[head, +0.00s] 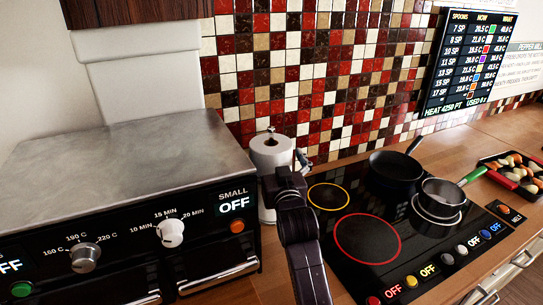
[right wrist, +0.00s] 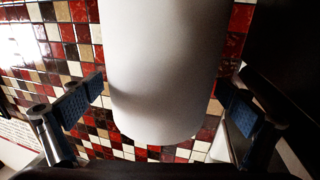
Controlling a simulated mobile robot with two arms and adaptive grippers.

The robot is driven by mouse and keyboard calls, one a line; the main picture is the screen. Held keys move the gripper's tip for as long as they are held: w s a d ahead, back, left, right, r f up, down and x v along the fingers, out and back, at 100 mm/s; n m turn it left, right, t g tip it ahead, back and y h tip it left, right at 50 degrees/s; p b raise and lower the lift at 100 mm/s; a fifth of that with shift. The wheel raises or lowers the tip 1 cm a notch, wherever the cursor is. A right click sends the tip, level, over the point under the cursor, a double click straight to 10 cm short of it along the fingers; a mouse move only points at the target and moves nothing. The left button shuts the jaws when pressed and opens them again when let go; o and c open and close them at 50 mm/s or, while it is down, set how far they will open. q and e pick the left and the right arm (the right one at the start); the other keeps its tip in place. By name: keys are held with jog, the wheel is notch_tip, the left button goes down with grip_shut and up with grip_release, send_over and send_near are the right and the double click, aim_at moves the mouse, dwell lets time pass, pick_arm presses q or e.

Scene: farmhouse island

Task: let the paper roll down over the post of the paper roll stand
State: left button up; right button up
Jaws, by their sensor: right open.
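The white paper roll (head: 270,154) stands upright at the back of the counter, between the oven and the cooktop. The tip of the stand's post (head: 270,130) shows above the roll's top, so the roll is around the post. The stand's base is hidden. My right gripper (head: 288,172) is in front of the roll and hides part of it. In the right wrist view the roll (right wrist: 165,70) lies between the two spread fingers, with gaps visible at both sides. My left gripper is not in view.
A steel-topped oven (head: 120,145) stands close on the left. The black cooktop (head: 345,270) lies to the right, with a dark pan (head: 393,167) and a steel saucepan (head: 440,192). A tray of food (head: 515,175) is farther right. The tiled wall (head: 300,70) is close behind the roll.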

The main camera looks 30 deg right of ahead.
aim_at(272, 128)
notch_tip(272, 128, up, 10)
jog(key=shift+r, duration=0.1)
dwell(0.8)
